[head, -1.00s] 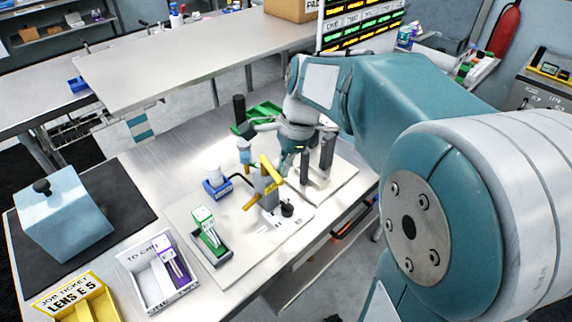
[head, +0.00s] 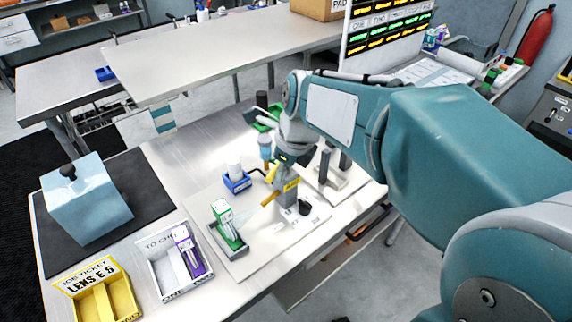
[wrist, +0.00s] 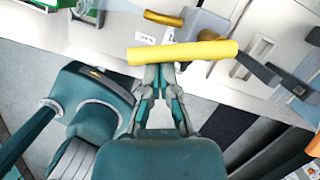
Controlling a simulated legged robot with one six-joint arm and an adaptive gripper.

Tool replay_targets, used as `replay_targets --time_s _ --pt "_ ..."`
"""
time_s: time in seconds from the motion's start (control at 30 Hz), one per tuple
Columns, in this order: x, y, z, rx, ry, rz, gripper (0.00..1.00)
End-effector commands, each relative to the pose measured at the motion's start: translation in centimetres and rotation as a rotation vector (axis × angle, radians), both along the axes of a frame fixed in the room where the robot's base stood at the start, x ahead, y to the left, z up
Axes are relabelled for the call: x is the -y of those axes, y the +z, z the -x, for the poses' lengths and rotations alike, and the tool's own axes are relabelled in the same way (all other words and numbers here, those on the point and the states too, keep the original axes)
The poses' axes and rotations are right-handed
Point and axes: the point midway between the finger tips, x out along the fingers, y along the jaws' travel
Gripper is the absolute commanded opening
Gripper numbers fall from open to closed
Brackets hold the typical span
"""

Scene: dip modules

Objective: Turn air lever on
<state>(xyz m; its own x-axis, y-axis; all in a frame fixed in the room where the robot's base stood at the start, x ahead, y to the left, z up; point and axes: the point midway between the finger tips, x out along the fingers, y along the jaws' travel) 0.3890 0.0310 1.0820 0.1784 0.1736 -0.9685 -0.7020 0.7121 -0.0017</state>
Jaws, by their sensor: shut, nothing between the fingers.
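A grey fixture (head: 287,198) stands on the pale plate on the bench. It carries a yellow piece (head: 291,184) near its top and a lower yellow piece (head: 268,199) on its left. I cannot tell for certain which is the air lever. In the wrist view a long yellow bar (wrist: 190,51) lies across the front of my gripper (wrist: 160,72), and a shorter yellow piece (wrist: 163,18) is beyond it. My gripper is shut and empty. Its tips are at the near edge of the long bar; contact is unclear. In the head view my wrist partly hides the fixture's top.
A green module (head: 229,226) sits in a grey holder left of the fixture. A blue holder (head: 238,182) with a white cylinder is behind it. A black knob (head: 304,207) is at the fixture's right, and dark uprights (head: 325,165) stand further right.

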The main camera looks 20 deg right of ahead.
Motion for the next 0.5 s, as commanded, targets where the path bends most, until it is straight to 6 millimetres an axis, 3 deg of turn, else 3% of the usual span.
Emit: replay_targets --time_s 0.5 --pt "-0.93 -0.02 -0.44 -0.002 0.002 0.000 0.00"
